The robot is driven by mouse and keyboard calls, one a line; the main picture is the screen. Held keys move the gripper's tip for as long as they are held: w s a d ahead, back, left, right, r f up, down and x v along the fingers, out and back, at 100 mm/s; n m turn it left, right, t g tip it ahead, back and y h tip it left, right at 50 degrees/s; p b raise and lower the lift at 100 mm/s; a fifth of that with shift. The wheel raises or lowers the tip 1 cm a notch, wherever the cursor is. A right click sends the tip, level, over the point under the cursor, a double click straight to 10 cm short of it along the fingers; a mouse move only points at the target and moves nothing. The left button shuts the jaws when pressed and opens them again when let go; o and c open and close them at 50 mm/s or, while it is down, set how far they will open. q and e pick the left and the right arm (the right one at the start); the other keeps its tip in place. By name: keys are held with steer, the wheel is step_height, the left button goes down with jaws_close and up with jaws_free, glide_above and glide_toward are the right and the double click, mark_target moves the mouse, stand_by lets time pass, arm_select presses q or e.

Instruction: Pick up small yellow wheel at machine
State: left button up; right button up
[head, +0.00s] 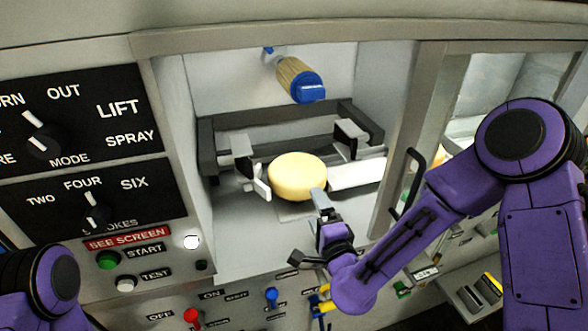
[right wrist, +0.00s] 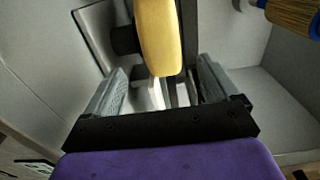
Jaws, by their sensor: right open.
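The small yellow wheel (head: 297,176) sits in the machine's recess, between white and grey holder arms (head: 348,138). My right gripper (head: 322,205) is at the front edge of the wheel, reaching in from the lower right. In the right wrist view the yellow wheel (right wrist: 160,35) shows edge-on, between and beyond the open fingers of my right gripper (right wrist: 160,88). I cannot tell whether the fingers touch it. Of my left side only a purple arm part shows at the lower left of the head view; the left gripper is out of sight.
A brush with a blue cap (head: 300,80) hangs above the wheel; it also shows in the right wrist view (right wrist: 296,14). Recess walls stand on both sides, with a black handle (head: 409,183) at the right. A control panel (head: 75,125) with knobs and buttons is at the left.

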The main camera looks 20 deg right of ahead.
mark_target(297, 175)
steer(key=shift+w+d+r, duration=0.15)
steer(key=shift+w+r, duration=0.05)
steer(key=shift+w, duration=0.3)
steer(key=w+p, duration=0.3)
steer(key=w, duration=0.2)
steer(key=shift+w+d+p, duration=0.1)
steer(key=shift+w+p, duration=0.05)
steer(key=shift+p, duration=0.15)
steer(key=shift+w, duration=0.3)
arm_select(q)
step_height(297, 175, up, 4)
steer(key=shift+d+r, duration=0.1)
arm_select(e)
steer(key=shift+s, duration=0.1)
steer(key=shift+f, duration=0.1)
jaws_close()
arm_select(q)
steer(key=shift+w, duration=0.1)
arm_select(e)
steer(key=shift+r, duration=0.2)
